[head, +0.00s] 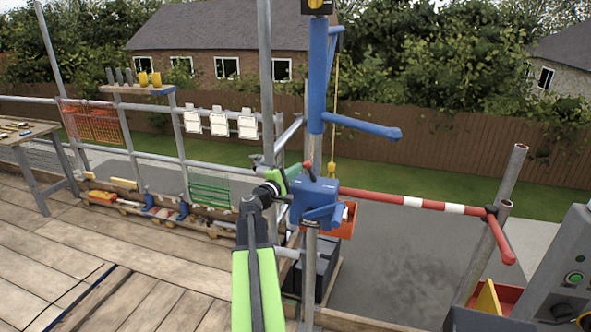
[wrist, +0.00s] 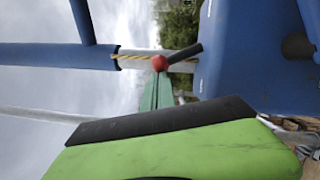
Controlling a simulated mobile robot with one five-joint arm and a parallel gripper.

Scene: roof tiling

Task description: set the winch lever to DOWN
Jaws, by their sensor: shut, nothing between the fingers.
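The blue winch box (head: 316,200) is fixed to the upright pole in the middle of the head view. Its lever, a short dark stem with a red ball knob (head: 308,166), stands at the box's upper left. In the wrist view the red knob (wrist: 160,63) is in plain sight, its black stem running right to the blue housing (wrist: 235,50). No UP or DOWN mark is readable. My gripper (head: 293,172) is close to the left of the lever, shut and empty. It also shows large and green with a black pad in the wrist view (wrist: 165,122); contact with the knob cannot be told.
A blue hoist arm (head: 360,126) and yellow rope (head: 335,110) are above the winch. An orange bucket (head: 345,220) hangs behind it. A red-and-white barrier (head: 410,201) extends right. A grey control panel (head: 565,270) is at far right. Planks on the left are mostly clear.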

